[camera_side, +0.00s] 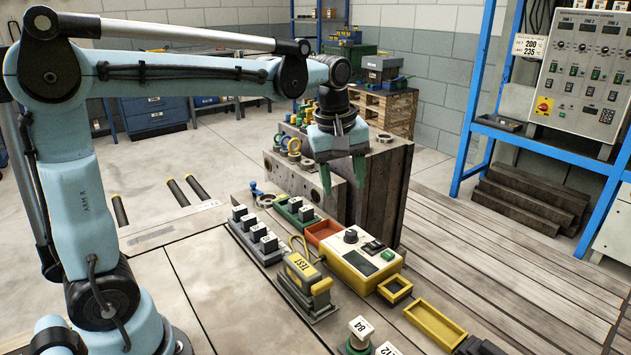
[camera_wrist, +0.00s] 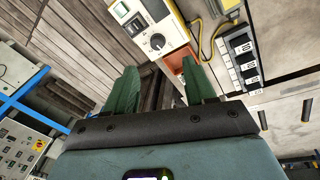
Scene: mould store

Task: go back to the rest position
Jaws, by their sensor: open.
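My gripper (camera_side: 342,175) is in the air in front of a tall grey steel mould block (camera_side: 375,192), with its green fingers pointing down and spread apart. Nothing is between the fingers. In the wrist view the two green fingers of my gripper (camera_wrist: 160,85) are apart and empty, with the orange-red tray (camera_wrist: 182,60) and the cream test box (camera_wrist: 155,32) beyond them. No object in view is touched by the fingers as far as I can tell.
The bench holds a cream test box (camera_side: 358,262), a yellow-and-grey tester (camera_side: 306,278), a grey rack (camera_side: 254,243) of dark blocks, and yellow trays (camera_side: 434,322). A blue frame (camera_side: 480,95) and control panel (camera_side: 585,70) stand at right. Open air lies above the bench.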

